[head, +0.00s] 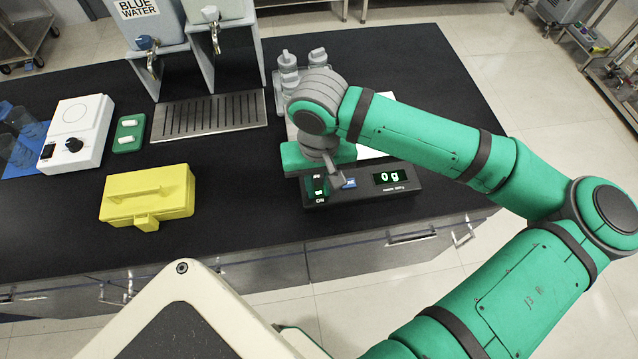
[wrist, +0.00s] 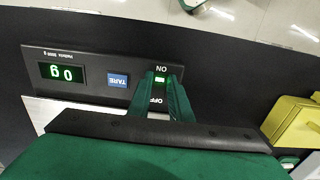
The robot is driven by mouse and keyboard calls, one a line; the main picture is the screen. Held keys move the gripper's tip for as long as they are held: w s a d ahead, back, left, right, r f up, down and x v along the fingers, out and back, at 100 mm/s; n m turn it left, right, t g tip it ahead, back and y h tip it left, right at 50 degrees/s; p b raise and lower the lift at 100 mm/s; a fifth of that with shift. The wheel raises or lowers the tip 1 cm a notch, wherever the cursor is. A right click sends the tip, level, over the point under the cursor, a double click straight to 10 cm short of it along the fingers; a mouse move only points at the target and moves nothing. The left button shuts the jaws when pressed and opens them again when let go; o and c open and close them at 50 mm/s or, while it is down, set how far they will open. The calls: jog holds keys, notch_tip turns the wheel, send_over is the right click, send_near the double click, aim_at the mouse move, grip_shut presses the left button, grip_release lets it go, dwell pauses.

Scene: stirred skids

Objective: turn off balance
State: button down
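The balance (head: 360,196) stands near the front edge of the black bench. Its display (head: 390,177) is lit and reads 0 g; it also shows in the wrist view (wrist: 62,74). A blue TARE button (wrist: 118,80) sits beside the display. The power switch (wrist: 160,79) is lit green between the ON and OFF labels. My gripper (wrist: 162,84) is over the panel, with its two green fingers apart on either side of the switch and nothing held. Whether the fingertips touch the panel is unclear. In the head view my arm hides part of the balance's pan.
A yellow box (head: 148,195) is left of the balance. A white device with a knob (head: 77,134) and a small green switch box (head: 130,133) stand farther left. Water dispensers and a drain grate (head: 210,114) are behind. Grey bottles (head: 289,72) stand behind my gripper.

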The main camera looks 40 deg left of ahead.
aim_at(316, 180)
jog(key=shift+w+a+g+h, duration=0.1)
jog(key=shift+a+g+h, duration=0.2)
jog(key=shift+h, duration=0.1)
jog(key=shift+w+r+g+h, duration=0.1)
jog(key=shift+w+g+h, duration=0.1)
jog(key=shift+g+h, duration=0.5)
jog(key=c, duration=1.6)
grip_release()
jog(key=v, duration=1.1)
